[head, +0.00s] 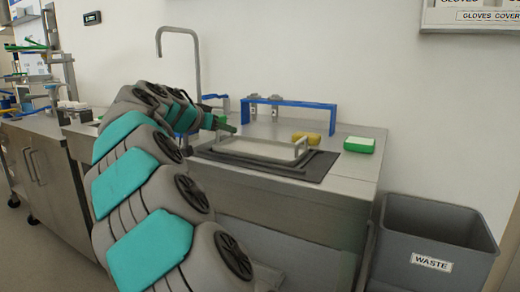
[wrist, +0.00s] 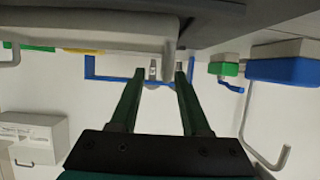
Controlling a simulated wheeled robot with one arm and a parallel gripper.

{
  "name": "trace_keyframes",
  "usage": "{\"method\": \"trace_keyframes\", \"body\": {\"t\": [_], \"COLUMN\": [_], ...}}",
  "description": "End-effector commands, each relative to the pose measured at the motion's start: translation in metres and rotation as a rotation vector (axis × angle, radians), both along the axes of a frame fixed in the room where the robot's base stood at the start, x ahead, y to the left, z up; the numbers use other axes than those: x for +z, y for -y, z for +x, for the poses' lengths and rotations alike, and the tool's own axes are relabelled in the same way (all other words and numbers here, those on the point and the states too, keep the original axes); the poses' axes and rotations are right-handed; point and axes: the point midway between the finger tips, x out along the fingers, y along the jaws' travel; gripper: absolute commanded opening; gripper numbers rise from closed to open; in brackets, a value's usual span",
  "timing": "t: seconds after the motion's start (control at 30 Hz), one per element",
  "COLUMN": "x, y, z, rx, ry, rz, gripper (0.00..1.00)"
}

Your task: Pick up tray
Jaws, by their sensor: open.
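A light grey metal tray (head: 262,157) with upright end handles lies level on the dark sink area of the steel counter in the head view. My gripper (head: 226,125) is at the tray's left end, near its left handle, and my arm hides part of that side. In the wrist view, where the scene appears upside down, my gripper (wrist: 160,72) shows two green fingers spread apart with nothing held. The tray (wrist: 90,28) is at the top of that view, its handle end close to the fingertips. I cannot tell whether they touch.
A grey waste bin (head: 432,230) stands beyond the counter's right edge.

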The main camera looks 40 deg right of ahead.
Motion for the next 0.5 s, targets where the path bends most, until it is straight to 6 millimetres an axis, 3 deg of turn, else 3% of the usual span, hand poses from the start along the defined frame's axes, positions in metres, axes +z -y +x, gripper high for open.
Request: {"method": "trace_keyframes", "body": {"t": [0.5], "x": [-0.019], "y": [0.042], "z": [0.023], "rx": [0.000], "ry": [0.000], "rz": [-0.001], "gripper": [0.47]}}
